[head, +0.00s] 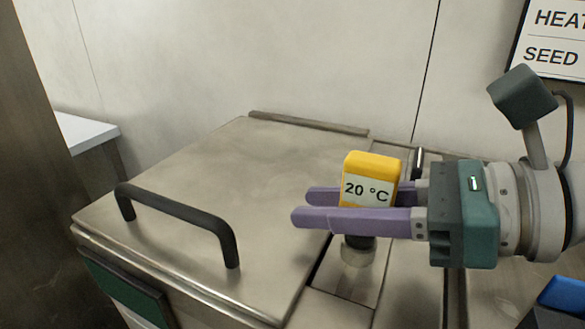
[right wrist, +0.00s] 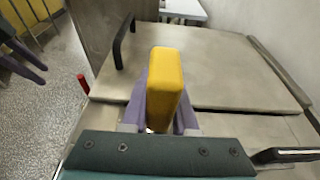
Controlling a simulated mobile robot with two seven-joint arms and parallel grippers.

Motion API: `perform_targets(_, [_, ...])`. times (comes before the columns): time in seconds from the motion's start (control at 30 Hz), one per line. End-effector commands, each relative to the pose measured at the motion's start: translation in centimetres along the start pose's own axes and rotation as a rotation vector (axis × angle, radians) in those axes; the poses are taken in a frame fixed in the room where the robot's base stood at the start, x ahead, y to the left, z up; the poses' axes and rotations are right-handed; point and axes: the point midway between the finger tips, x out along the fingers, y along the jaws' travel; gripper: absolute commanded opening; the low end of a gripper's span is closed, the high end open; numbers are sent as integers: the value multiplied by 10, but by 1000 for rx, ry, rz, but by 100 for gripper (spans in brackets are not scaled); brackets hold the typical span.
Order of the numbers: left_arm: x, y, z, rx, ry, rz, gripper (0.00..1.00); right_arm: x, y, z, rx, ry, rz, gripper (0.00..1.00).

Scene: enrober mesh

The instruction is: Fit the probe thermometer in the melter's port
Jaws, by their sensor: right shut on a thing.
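The probe thermometer (head: 369,180) has a yellow head with a display reading 20 °C. My right gripper (head: 304,206), with purple fingers, is shut on the head, which stands roughly upright. A dark piece below the head meets a short steel collar (head: 355,256) on the melter's top (head: 240,170), to the right of the lid. The fingers partly hide the stem, and I cannot tell how deep it sits in the collar. In the right wrist view the yellow head (right wrist: 166,80) is between the fingers. Part of my left gripper (right wrist: 24,58) shows at that view's left edge.
A black bar handle (head: 180,212) rises from the lid, left of my right gripper. A dark-handled thing (right wrist: 285,156) is at the right wrist view's lower right. A blue object (head: 562,297) is at the head view's lower right. A wall stands behind.

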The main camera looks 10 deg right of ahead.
Motion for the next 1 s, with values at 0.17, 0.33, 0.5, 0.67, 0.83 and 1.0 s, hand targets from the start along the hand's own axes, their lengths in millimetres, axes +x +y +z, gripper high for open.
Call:
perform_targets(0.17, [2,0,1,0,0,0,50,1,0,-2,0,-1,0,36])
perform_targets(0.33, [2,0,0,-1,0,1,50,1,0,-2,0,0,0,55])
perform_targets(0.5, [2,1,0,-5,1,4,50,1,0,-2,0,0,0,62])
perform_targets(0.67, [2,2,0,-9,1,7,50,0,0,-2,0,1,0,62])
perform_targets(0.83, [8,3,2,-10,2,8,50,-14,-1,-6,0,3,-2,62])
perform_targets(1.0, [24,4,7,-9,2,7,50,-46,0,-9,-2,7,0,62])
